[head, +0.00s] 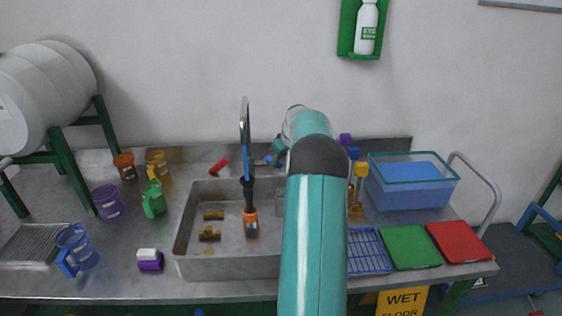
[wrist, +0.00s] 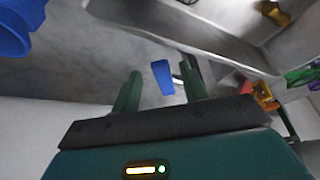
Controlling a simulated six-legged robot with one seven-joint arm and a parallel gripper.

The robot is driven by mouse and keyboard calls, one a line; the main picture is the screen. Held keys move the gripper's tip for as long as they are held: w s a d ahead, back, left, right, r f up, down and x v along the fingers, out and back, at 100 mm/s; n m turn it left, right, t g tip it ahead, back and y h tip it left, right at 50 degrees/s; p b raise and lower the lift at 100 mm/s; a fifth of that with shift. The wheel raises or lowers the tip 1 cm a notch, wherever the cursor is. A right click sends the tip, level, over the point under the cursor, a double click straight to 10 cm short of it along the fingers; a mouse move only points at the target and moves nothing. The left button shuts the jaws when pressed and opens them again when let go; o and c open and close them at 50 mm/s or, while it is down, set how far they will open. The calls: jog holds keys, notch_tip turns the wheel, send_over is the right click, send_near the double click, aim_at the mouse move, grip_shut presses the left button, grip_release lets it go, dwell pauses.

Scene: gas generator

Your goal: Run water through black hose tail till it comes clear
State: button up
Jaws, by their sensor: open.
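The black hose tail (head: 249,193) hangs upright over the steel sink (head: 186,228), below a blue hose (head: 246,150) on the curved metal tap spout (head: 244,108). An orange collar (head: 250,217) is at its lower end. I cannot make out any water running from it. My gripper (wrist: 160,84) is open and empty near the back of the sink, mostly hidden behind my arm in the head view. In the wrist view a small blue lever (wrist: 163,77) shows between my fingertips; I cannot tell whether they touch it.
Brass fittings (head: 209,235) lie in the sink. A blue rack (head: 367,251), green board (head: 409,247), red board (head: 457,242) and clear water tank (head: 408,197) are on the right. A red-handled item (head: 219,166) lies behind the sink.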

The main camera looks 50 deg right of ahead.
aim_at(269, 163)
jog(key=shift+w+f, duration=0.3)
jog(key=shift+w, duration=0.05)
jog(key=shift+s, duration=0.1)
grip_shut()
jog(key=shift+w+a+m+g+h, duration=0.15)
jog(key=shift+w+a+m+h, duration=0.15)
jog(key=shift+a+m, duration=0.4)
jog(key=shift+w+a+m+g+h, duration=0.2)
jog(key=shift+a+m+h, duration=0.15)
jog(key=shift+m, duration=0.65)
jog(key=shift+w+a+m+g+h, duration=0.25)
jog(key=shift+w+a+m, duration=0.15)
jog(key=shift+m, duration=0.5)
jog(key=shift+w+a+m+g+h, duration=0.1)
jog(key=shift+w+a+m+h, duration=0.2)
jog(key=shift+m, duration=0.6)
jog(key=shift+a, duration=0.15)
